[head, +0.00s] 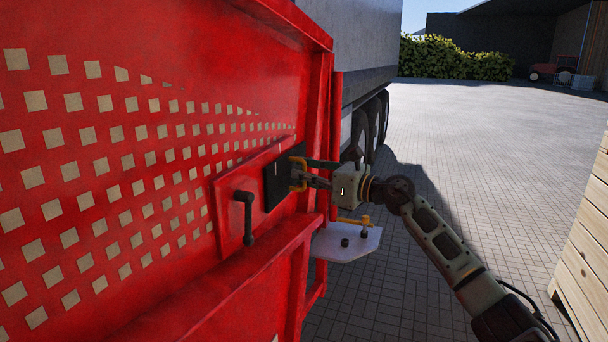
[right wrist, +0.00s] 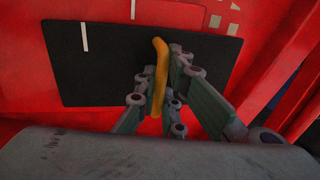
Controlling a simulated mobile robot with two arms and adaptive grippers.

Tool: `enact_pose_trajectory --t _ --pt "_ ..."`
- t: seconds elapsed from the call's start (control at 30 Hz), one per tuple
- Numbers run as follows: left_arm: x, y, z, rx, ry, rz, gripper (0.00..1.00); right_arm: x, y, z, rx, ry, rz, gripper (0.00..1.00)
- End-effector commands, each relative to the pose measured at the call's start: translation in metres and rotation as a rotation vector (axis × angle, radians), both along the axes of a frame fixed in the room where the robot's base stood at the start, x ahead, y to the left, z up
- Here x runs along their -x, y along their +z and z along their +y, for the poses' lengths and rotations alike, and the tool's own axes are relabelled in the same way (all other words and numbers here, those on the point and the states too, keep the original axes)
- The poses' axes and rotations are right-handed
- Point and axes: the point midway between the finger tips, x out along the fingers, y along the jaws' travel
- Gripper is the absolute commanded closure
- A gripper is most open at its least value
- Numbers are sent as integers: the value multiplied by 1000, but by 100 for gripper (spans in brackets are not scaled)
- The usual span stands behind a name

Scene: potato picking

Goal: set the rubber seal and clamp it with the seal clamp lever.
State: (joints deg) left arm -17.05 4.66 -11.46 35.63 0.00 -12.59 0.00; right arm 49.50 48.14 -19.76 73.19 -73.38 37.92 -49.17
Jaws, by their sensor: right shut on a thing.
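The rubber seal is a flat black sheet (head: 280,181) with a yellow handle (head: 297,172). It lies against or very close to the raised red plate on the machine's side; I cannot tell whether it touches everywhere. My right gripper (head: 307,182) is shut on the yellow handle, from the right. In the right wrist view, the black sheet (right wrist: 95,62) spreads behind the fingers (right wrist: 160,85), and the yellow handle (right wrist: 161,62) passes between them. The seal clamp lever (head: 246,215) is a dark crank handle left of the sheet, hanging downward, with nothing touching it. My left gripper is out of view.
A small pale shelf (head: 345,245) with a yellow-topped fitting (head: 365,222) and dark knobs sticks out below my right wrist. A red ledge (head: 240,268) runs below the plate. A wooden crate (head: 588,240) stands at right. The paving between is clear.

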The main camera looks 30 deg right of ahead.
Motion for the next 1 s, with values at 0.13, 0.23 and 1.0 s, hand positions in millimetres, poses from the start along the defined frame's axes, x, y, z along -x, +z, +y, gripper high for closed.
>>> enact_pose_trajectory --t 0.13,0.23,1.0 --pt "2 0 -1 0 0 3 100 0 0 0 0 0 0 100" --pt "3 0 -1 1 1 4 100 0 1 0 0 0 0 100" --pt "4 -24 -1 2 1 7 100 -33 1 -38 -1 -2 -2 100"
